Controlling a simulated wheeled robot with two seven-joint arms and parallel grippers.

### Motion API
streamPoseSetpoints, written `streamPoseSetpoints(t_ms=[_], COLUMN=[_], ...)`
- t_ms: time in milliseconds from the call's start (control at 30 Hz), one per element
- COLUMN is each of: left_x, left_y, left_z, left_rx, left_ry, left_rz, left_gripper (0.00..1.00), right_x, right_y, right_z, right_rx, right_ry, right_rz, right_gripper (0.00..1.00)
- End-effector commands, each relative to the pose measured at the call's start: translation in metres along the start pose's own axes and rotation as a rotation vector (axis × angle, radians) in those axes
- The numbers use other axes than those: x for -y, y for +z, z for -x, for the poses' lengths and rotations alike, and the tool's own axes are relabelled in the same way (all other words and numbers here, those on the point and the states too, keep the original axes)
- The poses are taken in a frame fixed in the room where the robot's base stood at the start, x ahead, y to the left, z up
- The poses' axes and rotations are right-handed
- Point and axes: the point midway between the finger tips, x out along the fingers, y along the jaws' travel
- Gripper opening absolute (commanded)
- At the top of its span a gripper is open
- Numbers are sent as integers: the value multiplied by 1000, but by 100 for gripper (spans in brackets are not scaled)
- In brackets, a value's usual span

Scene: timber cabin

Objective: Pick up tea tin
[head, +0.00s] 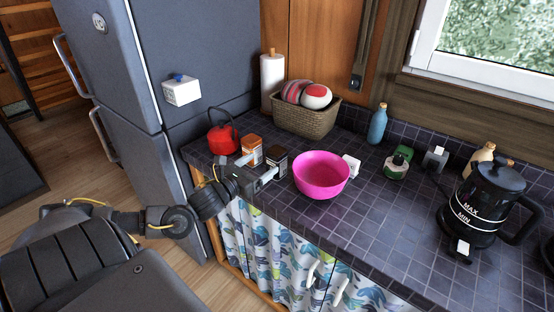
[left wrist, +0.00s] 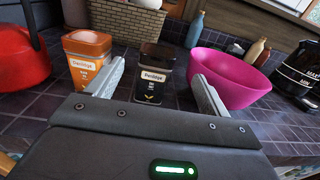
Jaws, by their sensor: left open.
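Two small tins stand on the dark tiled counter: an orange one (head: 251,147) and a black one (head: 277,161) with a pale label. I cannot read which is the tea tin. In the left wrist view the black tin (left wrist: 154,76) stands upright ahead, between the lines of my fingers, and the orange tin (left wrist: 86,55) stands left of the left finger. My left gripper (head: 259,175) is open and empty, low at the counter's front edge, just in front of the black tin. My right gripper is not in view.
A pink bowl (head: 321,175) stands close right of the black tin. A red kettle (head: 222,138) is left of the orange tin. A wicker basket (head: 304,118) stands behind. A black kettle (head: 480,205) is far right. The counter front right of the bowl (head: 370,235) is clear.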

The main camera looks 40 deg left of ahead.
Motion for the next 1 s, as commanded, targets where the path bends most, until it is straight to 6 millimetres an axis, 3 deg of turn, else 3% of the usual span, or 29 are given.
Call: streamPoseSetpoints(t_ms=[200, 633, 800, 1000], left_x=[2, -2, -8, -8], left_y=[5, 4, 9, 5], left_z=[-34, -57, -82, -102], left_rx=[7, 3, 4, 2], left_ry=[-2, 0, 2, 1], left_rz=[2, 2, 3, 3], left_gripper=[80, 80, 80, 80], right_x=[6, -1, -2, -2], right_y=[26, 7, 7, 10], right_z=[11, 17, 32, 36], right_rx=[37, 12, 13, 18], right_ry=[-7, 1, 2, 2], right_rz=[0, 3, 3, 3], right_gripper=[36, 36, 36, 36])
